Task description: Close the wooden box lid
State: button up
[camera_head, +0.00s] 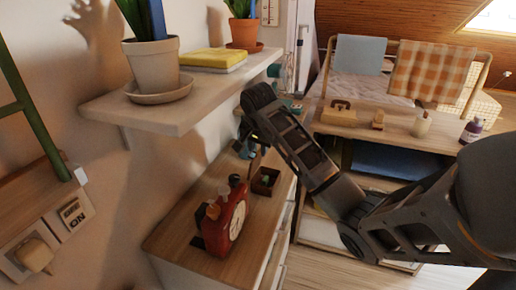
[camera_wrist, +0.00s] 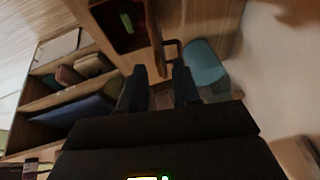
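A small open wooden box (camera_head: 266,186) stands on the wooden dresser top, with something greenish inside. Its dark inside and a green item also show at the top of the wrist view (camera_wrist: 118,38). Its lid (camera_head: 257,158) appears to stand up on the side nearer the wall; in the wrist view the lid (camera_wrist: 154,30) is seen nearly edge-on. My gripper (camera_wrist: 159,78) has its two dark fingers apart, with nothing clearly held between them. The fingertips are close to the lid's lower end; whether they touch it I cannot tell. In the head view my arm partly hides the gripper.
A teal rounded object (camera_wrist: 204,66) is close to my gripper's right finger. A wall shelf (camera_head: 160,108) with potted plants and yellow books hangs above. A shelf unit (camera_wrist: 68,85) lies left.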

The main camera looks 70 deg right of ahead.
jog(key=shift+d+f, duration=0.1)
jog(key=shift+f, duration=0.35)
grip_shut()
dwell(1.2)
